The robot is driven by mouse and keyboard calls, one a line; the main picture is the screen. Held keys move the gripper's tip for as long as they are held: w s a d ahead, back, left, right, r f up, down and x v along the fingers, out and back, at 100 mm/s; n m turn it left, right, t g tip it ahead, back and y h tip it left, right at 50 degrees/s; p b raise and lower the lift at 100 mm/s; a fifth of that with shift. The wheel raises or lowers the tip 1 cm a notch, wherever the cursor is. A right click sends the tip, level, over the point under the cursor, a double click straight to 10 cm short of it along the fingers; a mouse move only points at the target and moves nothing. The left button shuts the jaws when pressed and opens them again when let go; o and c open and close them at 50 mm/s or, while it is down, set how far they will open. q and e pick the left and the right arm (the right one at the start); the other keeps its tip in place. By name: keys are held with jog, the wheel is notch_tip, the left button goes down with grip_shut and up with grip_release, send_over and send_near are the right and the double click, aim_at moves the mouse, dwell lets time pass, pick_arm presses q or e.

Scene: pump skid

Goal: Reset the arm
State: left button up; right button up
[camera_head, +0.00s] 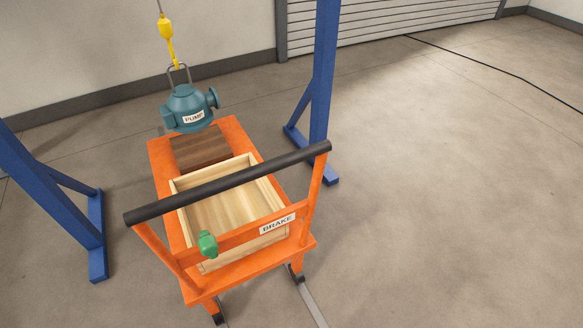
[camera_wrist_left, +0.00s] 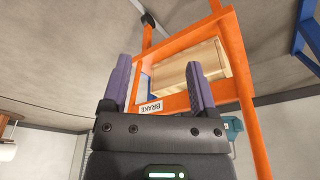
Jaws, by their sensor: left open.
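My left gripper (camera_wrist_left: 158,88) shows in the left wrist view with its two purple fingers spread apart and nothing between them. Beyond the fingers is the orange cart (camera_wrist_left: 243,75) with its BRAKE label (camera_wrist_left: 151,107) and wooden box. Neither of my grippers shows in the head view. There the orange cart (camera_head: 229,128) stands on the floor, with a black push bar (camera_head: 230,183), a green brake knob (camera_head: 208,244) and a BRAKE label (camera_head: 277,224). The left gripper's exact distance from the cart cannot be told.
A teal pump (camera_head: 188,107) hangs from a yellow hook (camera_head: 167,36) over the cart's far end. Blue gantry legs (camera_head: 318,95) stand on both sides. An open wooden box (camera_head: 262,163) sits on the cart. The floor on the right is clear, apart from a black cable (camera_head: 483,65).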

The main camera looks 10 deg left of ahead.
pick_arm(q)
jog(key=s+a+f+g, duration=0.1)
jog(key=s+f, duration=0.7)
jog(key=f, duration=0.1)
jog(key=s+a+f+g, duration=0.1)
jog(key=s+a+f, duration=0.1)
jog(key=s+f, duration=0.6)
jog(key=shift+s+a+f, duration=0.15)
jog(key=shift+a+f, duration=0.1)
jog(key=shift+f, duration=0.6)
